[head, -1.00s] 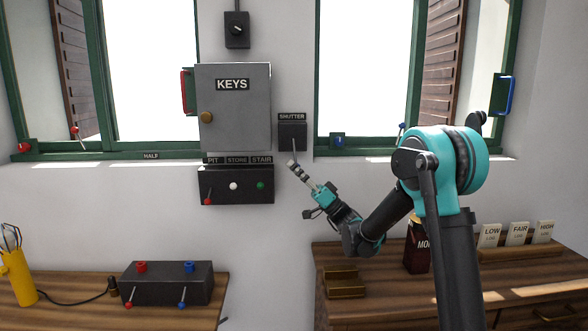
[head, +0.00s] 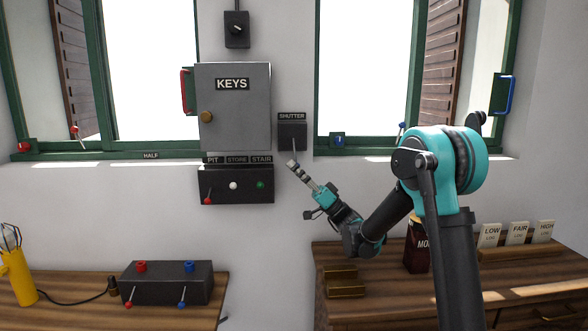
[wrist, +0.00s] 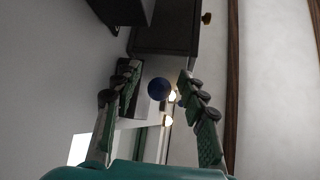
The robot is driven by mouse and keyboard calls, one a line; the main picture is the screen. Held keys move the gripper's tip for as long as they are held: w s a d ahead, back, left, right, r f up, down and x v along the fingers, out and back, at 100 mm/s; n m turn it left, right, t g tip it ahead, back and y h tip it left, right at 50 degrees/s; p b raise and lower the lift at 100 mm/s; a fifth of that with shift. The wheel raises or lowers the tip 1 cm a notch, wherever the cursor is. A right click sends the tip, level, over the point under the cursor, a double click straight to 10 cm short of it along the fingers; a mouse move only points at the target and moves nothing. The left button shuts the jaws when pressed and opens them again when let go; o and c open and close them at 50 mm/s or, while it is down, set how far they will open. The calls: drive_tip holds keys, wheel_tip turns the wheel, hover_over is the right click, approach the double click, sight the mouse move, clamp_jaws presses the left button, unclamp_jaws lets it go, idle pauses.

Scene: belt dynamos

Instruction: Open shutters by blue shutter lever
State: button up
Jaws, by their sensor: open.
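The black SHUTTER box (head: 292,136) is on the wall between the two windows, with a lever stem (head: 294,154) hanging below it. In the head view my gripper (head: 291,163) is at the lower end of this stem and hides any knob there. In the wrist view a round blue knob (wrist: 159,88) sits between the fingers of my gripper (wrist: 157,84), with gaps on both sides. The fingers are open and not closed on it. Another small lever with a blue knob (head: 402,126) is at the right window.
The grey KEYS cabinet (head: 234,105) and the black PIT/STORE/STAIR switch box (head: 236,185) are left of my gripper. A black box with red and blue levers (head: 168,284) stands on the left table. The right table (head: 420,302) lies below my arm.

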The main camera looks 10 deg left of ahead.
drive_tip(key=v, duration=1.1)
drive_tip(key=shift+d+f, duration=0.25)
